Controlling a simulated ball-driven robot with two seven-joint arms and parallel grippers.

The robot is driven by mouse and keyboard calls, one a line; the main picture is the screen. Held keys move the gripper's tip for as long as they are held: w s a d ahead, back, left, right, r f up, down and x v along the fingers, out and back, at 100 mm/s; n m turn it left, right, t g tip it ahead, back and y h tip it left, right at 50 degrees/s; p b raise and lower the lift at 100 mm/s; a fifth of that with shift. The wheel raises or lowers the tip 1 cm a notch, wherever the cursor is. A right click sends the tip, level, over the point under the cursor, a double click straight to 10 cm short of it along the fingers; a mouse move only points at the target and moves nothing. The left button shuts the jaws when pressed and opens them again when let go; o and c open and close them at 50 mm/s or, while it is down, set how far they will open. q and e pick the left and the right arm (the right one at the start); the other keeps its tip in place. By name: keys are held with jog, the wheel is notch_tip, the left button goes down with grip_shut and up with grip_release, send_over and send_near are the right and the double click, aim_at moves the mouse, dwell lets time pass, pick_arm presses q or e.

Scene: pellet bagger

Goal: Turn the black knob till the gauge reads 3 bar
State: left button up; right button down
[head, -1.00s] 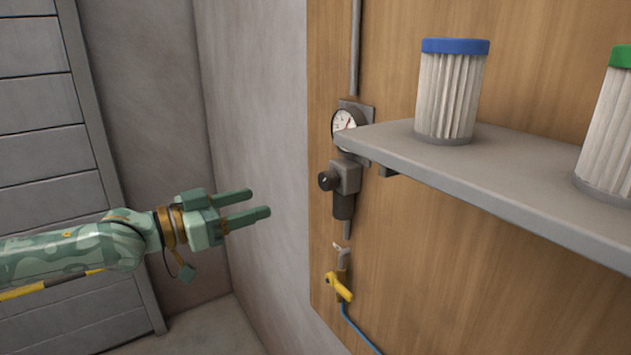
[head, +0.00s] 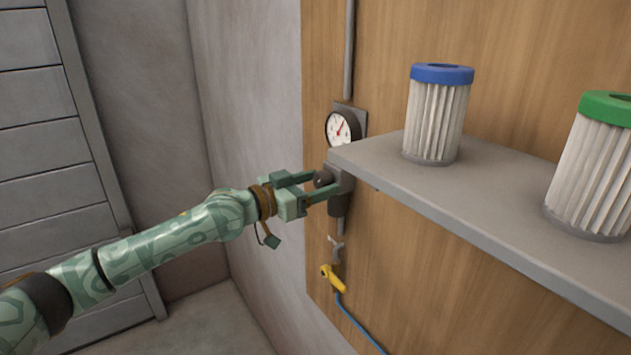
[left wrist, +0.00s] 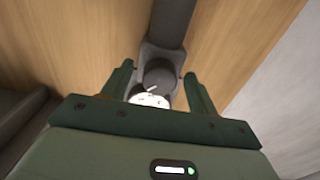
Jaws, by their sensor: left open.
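The black knob (head: 323,178) sticks out from the dark regulator body (head: 341,192) on the wooden panel. My left gripper (head: 324,184) is open, with its fingers on either side of the knob; I cannot tell whether they touch it. In the left wrist view the knob (left wrist: 158,76) sits between the two spread fingertips (left wrist: 158,72). The round white gauge (head: 339,129) is just above the regulator and has a red needle pointing up and to the right; its numbers are too small to read. In the left wrist view the gauge (left wrist: 149,101) is partly hidden. My right gripper is not in view.
A grey shelf (head: 480,200) juts out close to the right of the regulator. It bears a blue-capped filter (head: 436,115) and a green-capped filter (head: 592,165). A yellow valve handle (head: 333,279) with a blue hose (head: 355,325) is below. A grey wall (head: 245,130) stands at the left.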

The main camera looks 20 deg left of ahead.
pick_arm(q)
jog(key=c, duration=1)
jog(key=shift+n, duration=0.4)
jog(key=n+p, duration=0.1)
jog(key=n, duration=0.3)
jog(key=n+p, duration=0.1)
jog(key=n, duration=0.3)
jog(key=shift+r+n, duration=0.1)
jog(key=shift+n, duration=0.2)
jog(key=n+p, duration=0.1)
jog(key=n, duration=0.3)
jog(key=shift+p, duration=0.3)
jog(key=shift+n+p, duration=0.6)
jog(key=shift+n, duration=1.5)
